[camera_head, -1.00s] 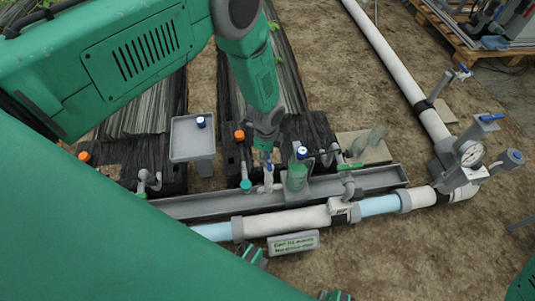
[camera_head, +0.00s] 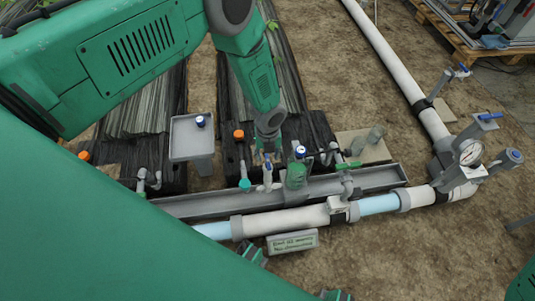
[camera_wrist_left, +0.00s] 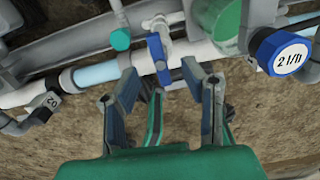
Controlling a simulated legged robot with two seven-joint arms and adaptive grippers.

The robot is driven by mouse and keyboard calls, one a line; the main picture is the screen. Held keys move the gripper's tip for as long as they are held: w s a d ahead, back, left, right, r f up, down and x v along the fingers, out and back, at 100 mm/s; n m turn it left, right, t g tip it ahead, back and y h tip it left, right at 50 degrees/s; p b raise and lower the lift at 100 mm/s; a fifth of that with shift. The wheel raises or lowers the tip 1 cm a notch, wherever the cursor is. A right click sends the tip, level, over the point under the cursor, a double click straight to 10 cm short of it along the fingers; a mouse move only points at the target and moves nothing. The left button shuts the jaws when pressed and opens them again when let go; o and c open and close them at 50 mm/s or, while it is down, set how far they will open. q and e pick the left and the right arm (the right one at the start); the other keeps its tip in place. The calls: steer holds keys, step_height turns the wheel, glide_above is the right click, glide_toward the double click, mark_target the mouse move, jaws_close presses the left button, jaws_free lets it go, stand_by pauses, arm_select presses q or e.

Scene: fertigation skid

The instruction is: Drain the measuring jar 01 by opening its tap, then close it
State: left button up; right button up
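The measuring jar (camera_head: 296,177), translucent green, stands on the grey trough. In the left wrist view the jar (camera_wrist_left: 218,22) is cut by the top edge. Left of it is a white tap (camera_head: 267,181) with a blue lever (camera_wrist_left: 158,56), which points toward my left gripper (camera_wrist_left: 160,72). The gripper is open, its fingers spread on either side of the lever's near end; I see no grip on it. My right gripper does not show. Liquid inside the jar cannot be read clearly.
A blue-capped emitter marked 2 l/h (camera_wrist_left: 285,52) sits close right of the tap; a teal knob (camera_wrist_left: 120,39) is left. The grey trough (camera_head: 190,207) and white pipe (camera_head: 290,221) run across. A sign (camera_head: 292,242) stands in front. A grey stand (camera_head: 191,140) is left.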

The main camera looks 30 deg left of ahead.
mark_target(267, 160)
arm_select(q)
steer(key=shift+d+r+n, duration=0.1)
steer(key=shift+d+n, duration=0.1)
steer(key=shift+n, duration=0.1)
steer(key=shift+a, duration=0.2)
steer(key=shift+a+f+b, duration=0.15)
steer(key=shift+f+b, duration=0.25)
steer(key=shift+f, duration=0.1)
steer(key=f+b, duration=0.2)
steer(key=shift+d+f, duration=0.2)
steer(key=shift+f, duration=0.15)
steer(key=shift+f+b, duration=0.45)
steer(key=shift+b, duration=0.15)
steer(key=shift+a, duration=0.15)
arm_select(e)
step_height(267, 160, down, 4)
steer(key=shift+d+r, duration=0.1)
arm_select(q)
steer(key=shift+c, duration=0.8)
jaws_close()
